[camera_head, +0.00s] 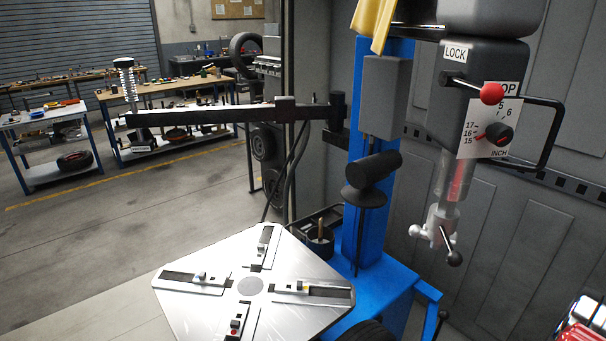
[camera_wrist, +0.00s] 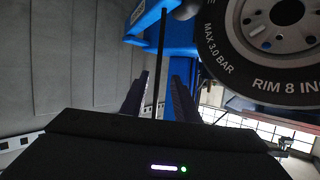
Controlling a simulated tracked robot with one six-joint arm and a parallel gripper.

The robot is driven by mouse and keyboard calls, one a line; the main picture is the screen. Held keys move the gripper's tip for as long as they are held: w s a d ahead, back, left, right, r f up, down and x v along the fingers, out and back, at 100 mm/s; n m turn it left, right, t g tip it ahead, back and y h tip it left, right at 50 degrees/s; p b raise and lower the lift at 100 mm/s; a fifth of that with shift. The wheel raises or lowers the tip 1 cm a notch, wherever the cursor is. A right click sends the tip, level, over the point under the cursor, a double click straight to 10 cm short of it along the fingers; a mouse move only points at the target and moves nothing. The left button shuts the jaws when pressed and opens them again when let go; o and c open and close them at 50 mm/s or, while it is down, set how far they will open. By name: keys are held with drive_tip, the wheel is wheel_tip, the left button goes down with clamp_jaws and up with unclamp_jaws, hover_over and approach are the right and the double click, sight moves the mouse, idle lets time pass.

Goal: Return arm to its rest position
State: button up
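My gripper (camera_wrist: 160,95) shows in the wrist view as two dark fingers standing apart, with nothing touching both of them. A thin black rod (camera_wrist: 161,50) of the blue machine is seen through the gap, not touching the fingers as far as I can tell. My gripper and arm do not show in the head view.
The tyre machine has a blue column (camera_head: 370,225), a turntable (camera_head: 210,252) with clamps, a long side arm (camera_head: 220,113) and a head with a red knob (camera_head: 490,93). A wheel (camera_wrist: 235,60) is close at right in the wrist view. Open floor (camera_head: 130,225) lies left.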

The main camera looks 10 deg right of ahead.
drive_tip(key=s+f+m+g, duration=0.1)
drive_tip(key=s+f+g, duration=0.5)
drive_tip(key=f+g, duration=0.1)
drive_tip(key=s+a+r+m+g+y, duration=0.1)
drive_tip(key=a+r+g, duration=0.2)
drive_tip(key=r, duration=0.6)
drive_tip(key=s+a+r+g, duration=0.2)
drive_tip(key=r+g, duration=0.1)
drive_tip(key=r, duration=0.7)
drive_tip(key=a+r+n+t+y, duration=0.2)
drive_tip(key=a+r+n+t, duration=0.2)
drive_tip(key=a+r, duration=2.5)
drive_tip(key=shift+a+r+n+t, duration=0.15)
drive_tip(key=shift+r+n+t, duration=0.2)
drive_tip(key=shift+r, duration=0.35)
drive_tip(key=shift+s, duration=0.1)
